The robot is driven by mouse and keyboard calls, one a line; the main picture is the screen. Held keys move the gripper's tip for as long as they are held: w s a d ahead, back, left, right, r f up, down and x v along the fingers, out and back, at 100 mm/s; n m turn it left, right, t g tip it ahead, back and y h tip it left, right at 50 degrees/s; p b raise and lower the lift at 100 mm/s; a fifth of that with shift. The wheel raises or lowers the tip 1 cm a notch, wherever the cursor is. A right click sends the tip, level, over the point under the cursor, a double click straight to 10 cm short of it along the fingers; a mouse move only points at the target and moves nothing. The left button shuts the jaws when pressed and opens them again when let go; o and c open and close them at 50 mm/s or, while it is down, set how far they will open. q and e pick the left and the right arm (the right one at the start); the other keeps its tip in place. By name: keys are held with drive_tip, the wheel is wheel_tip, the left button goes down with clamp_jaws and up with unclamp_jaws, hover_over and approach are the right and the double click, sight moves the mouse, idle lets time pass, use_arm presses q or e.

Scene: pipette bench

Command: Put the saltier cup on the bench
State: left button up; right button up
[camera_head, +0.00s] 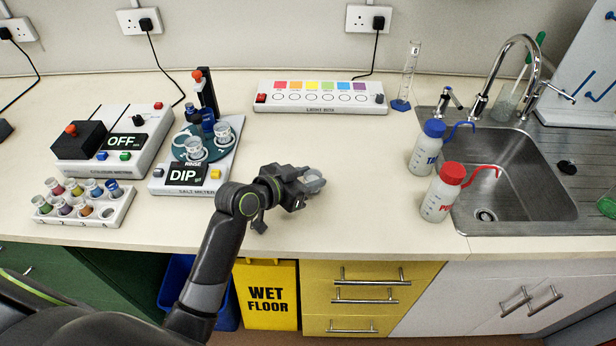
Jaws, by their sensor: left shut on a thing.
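My left gripper (308,184) reaches over the middle front of the bench (370,150). It is shut on a small clear cup (316,183), mostly hidden by the fingers. I cannot tell whether the cup touches the bench. The salt meter (184,187) stands to the left with its display reading DIP and a RINSE label above. No salt reading shows. My right gripper is not in view.
A colour meter (92,165) reading OFF and a white rack (85,208) of several vials stand at the left. A white strip of coloured squares (320,97) lies at the back. Blue-capped (425,152) and red-capped (440,200) bottles stand by the sink (520,185). The bench between is clear.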

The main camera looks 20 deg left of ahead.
use_arm(q)
drive_tip(key=shift+f, duration=0.2)
drive_tip(key=o, duration=1)
drive_tip(key=shift+r, duration=0.15)
drive_tip(key=shift+s+a+r, duration=0.1)
drive_tip(key=v, duration=1)
drive_tip(key=shift+b, duration=0.35)
drive_tip(key=shift+v, duration=0.9)
